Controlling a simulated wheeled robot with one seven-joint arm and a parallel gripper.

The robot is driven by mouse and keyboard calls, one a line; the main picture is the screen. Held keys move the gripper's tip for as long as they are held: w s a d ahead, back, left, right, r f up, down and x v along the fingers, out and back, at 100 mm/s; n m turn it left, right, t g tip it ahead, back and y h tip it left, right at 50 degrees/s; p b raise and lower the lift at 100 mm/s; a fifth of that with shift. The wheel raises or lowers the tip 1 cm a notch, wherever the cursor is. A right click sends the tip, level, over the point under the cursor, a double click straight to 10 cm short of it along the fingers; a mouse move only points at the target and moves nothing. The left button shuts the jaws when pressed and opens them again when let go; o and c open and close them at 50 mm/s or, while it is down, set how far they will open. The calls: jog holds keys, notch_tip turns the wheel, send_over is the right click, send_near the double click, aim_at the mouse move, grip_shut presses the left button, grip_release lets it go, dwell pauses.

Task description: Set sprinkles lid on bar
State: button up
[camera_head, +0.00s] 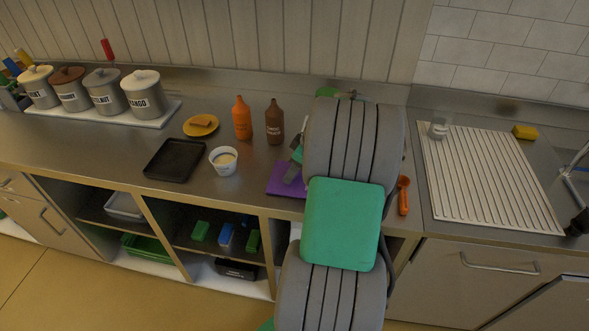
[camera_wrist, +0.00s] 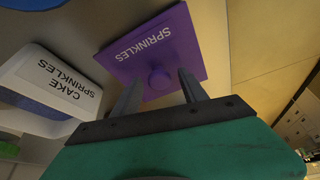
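The purple sprinkles lid (camera_head: 283,186) is at the counter's front edge, partly covered by my arm in the head view. In the wrist view the lid (camera_wrist: 190,42) shows its white "SPRINKLES" label and a round purple knob (camera_wrist: 159,78). My gripper (camera_wrist: 160,77) is open, with one finger on each side of the knob and gaps visible between them. I cannot tell how far the fingertips are from the lid's surface. A white tub labelled "CAKE SPRINKLES" (camera_wrist: 50,82) stands beside the lid in the wrist view.
On the counter are a black tray (camera_head: 174,160), a white cup (camera_head: 224,161), an orange bottle (camera_head: 242,119) and a brown bottle (camera_head: 274,122). Several lidded canisters (camera_head: 142,95) stand at the left. An orange scoop (camera_head: 403,196) lies right of my arm, near a ribbed drainboard (camera_head: 485,175).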

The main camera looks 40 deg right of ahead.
jog(key=shift+r, duration=0.25)
jog(key=v, duration=1.2)
jog(key=w+a+m, duration=0.2)
jog(key=a, duration=2)
jog(key=s+a+f+m+h, duration=0.1)
jog(key=s+a+f+m, duration=0.1)
jog(key=s+a, duration=0.5)
jog(key=a, duration=0.2)
jog(key=shift+s+a+f+h, duration=0.25)
jog(key=shift+s+h, duration=0.1)
jog(key=shift+h, duration=0.05)
jog(key=shift+c, duration=0.4)
